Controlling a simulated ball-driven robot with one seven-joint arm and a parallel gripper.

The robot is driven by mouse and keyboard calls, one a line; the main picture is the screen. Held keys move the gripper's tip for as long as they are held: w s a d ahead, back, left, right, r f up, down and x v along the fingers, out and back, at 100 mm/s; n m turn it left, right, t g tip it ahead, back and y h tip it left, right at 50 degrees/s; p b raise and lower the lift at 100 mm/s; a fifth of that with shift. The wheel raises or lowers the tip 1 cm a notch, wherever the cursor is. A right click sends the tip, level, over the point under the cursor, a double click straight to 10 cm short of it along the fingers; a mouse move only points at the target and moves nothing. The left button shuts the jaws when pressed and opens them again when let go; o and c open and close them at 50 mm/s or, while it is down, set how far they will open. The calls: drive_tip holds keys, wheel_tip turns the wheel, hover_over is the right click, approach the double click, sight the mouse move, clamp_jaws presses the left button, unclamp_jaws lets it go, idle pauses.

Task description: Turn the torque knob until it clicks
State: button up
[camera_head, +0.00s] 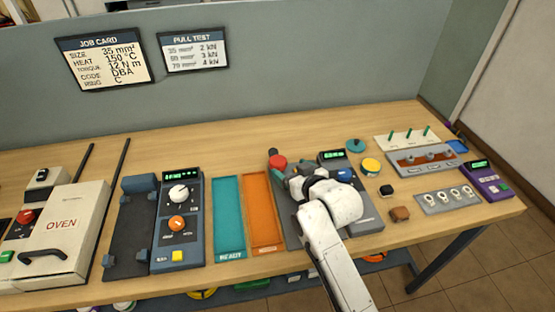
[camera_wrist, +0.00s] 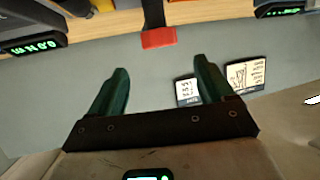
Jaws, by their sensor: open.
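A grey-blue control panel (camera_head: 178,215) stands left of the tray pair, with a white knob (camera_head: 178,193), an orange knob (camera_head: 177,223) and a lit green display. A second grey unit with a green display (camera_head: 333,155) stands right of centre, largely hidden by my arm. I cannot read which knob is the torque knob. My gripper (camera_head: 292,180) is over the left part of this second unit, near a red-ended lever (camera_head: 278,162). In the wrist view my gripper (camera_wrist: 160,66) has two green fingers spread apart with nothing between them; the red lever end (camera_wrist: 159,38) lies beyond them.
A teal tray (camera_head: 229,251) and an orange tray (camera_head: 263,247) lie left of my gripper. An oven (camera_head: 75,235) stands at the left. A yellow round piece (camera_head: 370,166) and small blocks lie at the right. A job card (camera_head: 103,57) on the wall reads torque 12 N m.

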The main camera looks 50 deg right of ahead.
sight(278, 161)
drive_tip(key=x, duration=0.9)
drive_tip(key=shift+w+d+f+p, duration=0.1)
drive_tip(key=shift+w+f+p, duration=0.05)
drive_tip(key=shift+w+p, duration=0.15)
drive_tip(key=shift+c, duration=0.2)
drive_tip(key=c, duration=1.4)
